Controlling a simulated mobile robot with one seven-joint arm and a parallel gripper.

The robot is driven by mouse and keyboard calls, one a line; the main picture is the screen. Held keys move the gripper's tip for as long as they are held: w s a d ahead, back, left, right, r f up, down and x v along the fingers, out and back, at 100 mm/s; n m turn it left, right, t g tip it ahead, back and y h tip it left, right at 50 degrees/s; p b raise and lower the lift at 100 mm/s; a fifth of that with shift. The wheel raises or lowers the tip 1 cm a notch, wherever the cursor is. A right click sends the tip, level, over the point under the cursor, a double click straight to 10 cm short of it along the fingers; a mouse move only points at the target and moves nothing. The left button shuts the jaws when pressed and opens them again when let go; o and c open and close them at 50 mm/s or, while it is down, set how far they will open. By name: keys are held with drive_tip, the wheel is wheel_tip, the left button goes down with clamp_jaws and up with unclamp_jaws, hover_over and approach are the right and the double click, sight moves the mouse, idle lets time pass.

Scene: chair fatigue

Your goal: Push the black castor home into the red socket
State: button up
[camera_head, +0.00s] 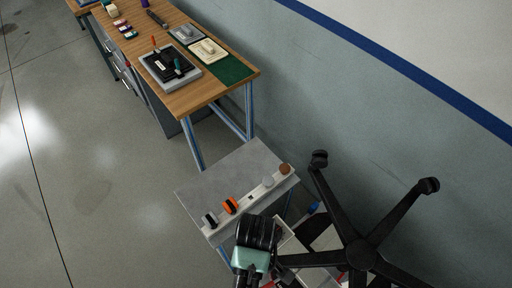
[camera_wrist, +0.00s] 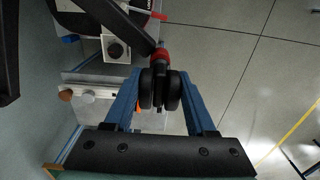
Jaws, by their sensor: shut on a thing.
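The black castor (camera_wrist: 160,90), with twin wheels, sits between the two blue fingers of my gripper (camera_wrist: 160,92) in the wrist view. My gripper is shut on it. The red socket (camera_wrist: 160,58) is at the end of a black chair leg (camera_wrist: 118,22), directly beyond the castor and in line with it. Castor and socket appear to meet; how deep the stem sits is hidden. In the head view my gripper (camera_head: 257,238) is at the left end of the upturned black chair base (camera_head: 360,252); the held castor and socket cannot be made out there.
A wooden workbench (camera_head: 205,95) with trays stands behind. The wall is close on the right; open floor lies left.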

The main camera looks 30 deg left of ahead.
drive_tip(key=shift+f+b, duration=0.4)
drive_tip(key=shift+f, duration=0.5)
drive_tip(key=o, duration=1.3)
drive_tip(key=shift+o, duration=0.2)
drive_tip(key=shift+r, duration=0.1)
wheel_tip(320, 180, up, 11)
drive_tip(key=shift+r+p, duration=0.15)
drive_tip(key=shift+p, duration=0.5)
drive_tip(key=shift+r+p, duration=0.75)
drive_tip(key=shift+p, duration=0.1)
